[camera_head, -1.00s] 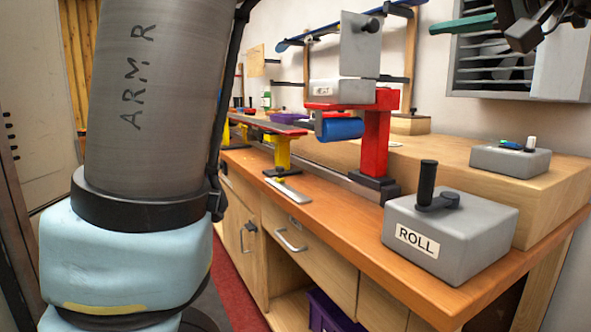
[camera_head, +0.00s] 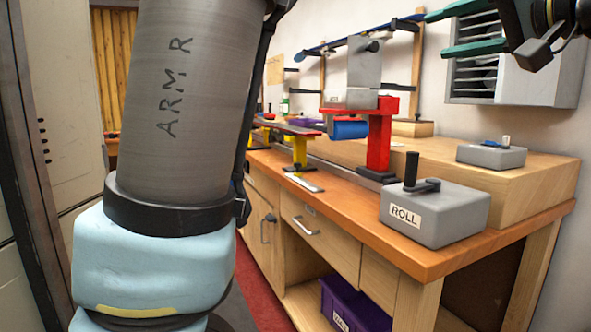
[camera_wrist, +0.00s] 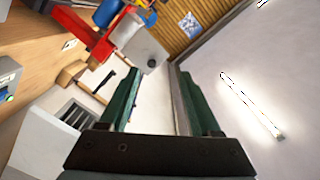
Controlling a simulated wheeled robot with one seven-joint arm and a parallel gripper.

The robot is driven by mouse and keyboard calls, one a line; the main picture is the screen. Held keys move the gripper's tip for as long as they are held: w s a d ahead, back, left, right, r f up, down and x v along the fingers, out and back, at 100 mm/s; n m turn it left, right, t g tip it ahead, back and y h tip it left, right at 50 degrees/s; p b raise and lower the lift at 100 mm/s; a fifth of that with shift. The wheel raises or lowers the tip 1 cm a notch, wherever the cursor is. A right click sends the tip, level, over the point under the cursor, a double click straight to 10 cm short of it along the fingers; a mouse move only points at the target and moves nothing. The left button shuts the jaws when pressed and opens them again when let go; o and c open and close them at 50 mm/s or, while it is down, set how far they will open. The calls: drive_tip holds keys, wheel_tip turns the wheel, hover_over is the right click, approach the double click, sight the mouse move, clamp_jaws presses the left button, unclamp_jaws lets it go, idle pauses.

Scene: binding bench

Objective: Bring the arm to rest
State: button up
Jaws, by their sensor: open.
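My gripper (camera_head: 436,34) shows at the upper right of the head view, up in the air in front of the wall. Its two green fingers point left, one above the other, with a clear gap between them. In the wrist view, my gripper (camera_wrist: 160,76) is open and tilted, with nothing between the fingers. My upper arm, marked ARM R, fills the left of the head view. The links between it and the gripper are mostly out of frame.
A wooden bench (camera_head: 350,222) runs along the wall, bearing a grey ROLL box (camera_head: 450,222), a red stand (camera_head: 380,142) and a smaller grey box (camera_head: 492,156). A slatted vent (camera_head: 475,75) hangs behind the gripper. A purple bin (camera_head: 352,305) sits under the bench.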

drive_tip(key=w+a+f+m+g, duration=0.1)
drive_tip(key=w+a+f+g, duration=0.2)
drive_tip(key=a+f, duration=0.35)
drive_tip(key=w+a+f+m+g, duration=0.1)
drive_tip(key=w+a+f+g, duration=0.2)
drive_tip(key=f, duration=0.7)
drive_tip(key=w+a+f+m+g, duration=0.1)
drive_tip(key=w+a+f+g, duration=0.3)
drive_tip(key=f, duration=0.4)
drive_tip(key=s+a+f+n+g+h, duration=0.2)
drive_tip(key=s+a+f+n+h, duration=0.15)
drive_tip(key=a+f, duration=0.55)
drive_tip(key=s+a+f+n+g+h, duration=0.25)
drive_tip(key=a+f+h, duration=0.25)
drive_tip(key=a+f, duration=0.4)
wheel_tip(320, 180, up, 20)
drive_tip(key=d+p, duration=0.1)
drive_tip(key=p, duration=2)
drive_tip(key=shift+s+d+f, duration=0.15)
drive_tip(key=shift+s+d, duration=0.15)
drive_tip(key=shift+d, duration=0.05)
drive_tip(key=shift+y, duration=0.25)
